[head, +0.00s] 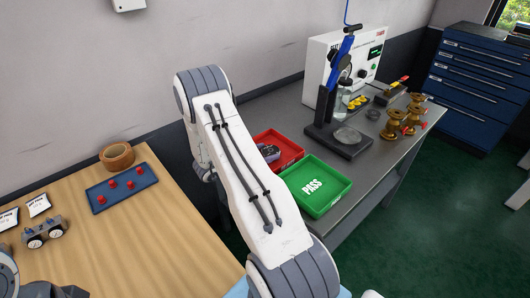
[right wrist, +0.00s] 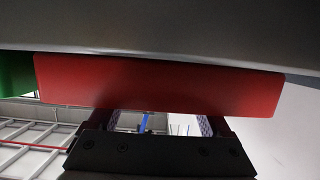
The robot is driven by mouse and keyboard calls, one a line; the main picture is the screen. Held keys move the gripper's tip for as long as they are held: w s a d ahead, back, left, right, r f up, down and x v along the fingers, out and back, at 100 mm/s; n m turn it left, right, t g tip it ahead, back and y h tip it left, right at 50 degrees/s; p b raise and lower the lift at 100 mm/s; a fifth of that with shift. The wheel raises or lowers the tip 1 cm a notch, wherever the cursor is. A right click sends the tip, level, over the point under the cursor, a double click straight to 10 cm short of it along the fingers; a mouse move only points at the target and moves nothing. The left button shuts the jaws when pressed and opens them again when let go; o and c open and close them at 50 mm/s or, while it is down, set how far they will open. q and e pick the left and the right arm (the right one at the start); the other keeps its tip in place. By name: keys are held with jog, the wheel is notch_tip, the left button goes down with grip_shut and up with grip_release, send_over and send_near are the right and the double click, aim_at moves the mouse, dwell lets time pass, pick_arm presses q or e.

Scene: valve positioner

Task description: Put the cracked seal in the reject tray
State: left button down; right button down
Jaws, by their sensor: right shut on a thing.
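The red tray (head: 285,146), which I take for the reject tray, stands on the grey bench, partly behind my right arm. My right gripper (head: 269,152) is low at this tray, its dark fingers over the tray's left part. In the right wrist view, the red tray's wall (right wrist: 155,85) fills the middle and hides the fingertips. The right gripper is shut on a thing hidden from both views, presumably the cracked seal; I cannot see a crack. My left gripper (head: 66,291) shows only in part at the bottom left, and its jaws are unclear.
A green PASS tray (head: 315,186) stands beside the red one. Behind are a blue-handled press (head: 338,125), a white tester (head: 345,62) and several brass parts (head: 392,125). The wooden table holds a blue mat (head: 121,188), a tape roll (head: 117,156) and a grey device (head: 43,232).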

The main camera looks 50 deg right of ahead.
grip_release()
jog(key=shift+f, duration=0.1)
jog(key=shift+a+r, duration=0.15)
jog(key=shift+r, duration=0.05)
jog(key=v, duration=1.1)
jog(key=shift+a, duration=0.3)
jog(key=shift+w+r, duration=0.2)
